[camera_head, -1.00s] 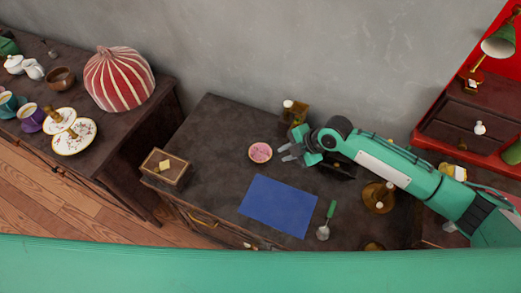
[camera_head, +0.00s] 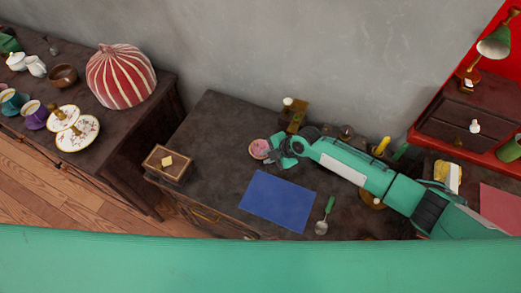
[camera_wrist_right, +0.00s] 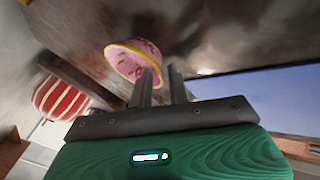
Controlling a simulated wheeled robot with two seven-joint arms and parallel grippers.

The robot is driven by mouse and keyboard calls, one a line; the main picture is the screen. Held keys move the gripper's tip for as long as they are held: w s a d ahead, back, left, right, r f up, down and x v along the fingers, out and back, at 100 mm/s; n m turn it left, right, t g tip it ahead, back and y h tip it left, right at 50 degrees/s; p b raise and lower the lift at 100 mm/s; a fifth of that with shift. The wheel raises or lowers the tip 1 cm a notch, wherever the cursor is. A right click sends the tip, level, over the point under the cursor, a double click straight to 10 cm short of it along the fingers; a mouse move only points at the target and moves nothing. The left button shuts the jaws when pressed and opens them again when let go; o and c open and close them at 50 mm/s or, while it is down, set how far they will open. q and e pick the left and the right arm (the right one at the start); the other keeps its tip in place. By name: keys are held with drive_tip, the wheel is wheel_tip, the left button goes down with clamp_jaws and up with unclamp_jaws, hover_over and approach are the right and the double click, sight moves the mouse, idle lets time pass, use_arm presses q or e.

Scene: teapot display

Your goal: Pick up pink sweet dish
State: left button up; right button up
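The pink sweet dish (camera_head: 258,147) is a small round pink bowl with a yellowish rim. It sits on the dark cabinet top, left of my right gripper. My right gripper (camera_head: 271,153) is at its right edge. In the right wrist view the dish (camera_wrist_right: 128,57) appears tilted, partly hidden behind the left finger. The two fingers of the right gripper (camera_wrist_right: 162,72) are apart, with a gap between them. The dish's near edge reaches that gap; I cannot tell whether the fingers touch it. My left gripper is not in view.
A small wooden box (camera_head: 167,165) stands at the left edge. A brown holder (camera_head: 294,117) stands behind the gripper. The cabinet top left of the dish is clear.

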clamp_jaws()
drive_tip(key=shift+r, duration=0.1)
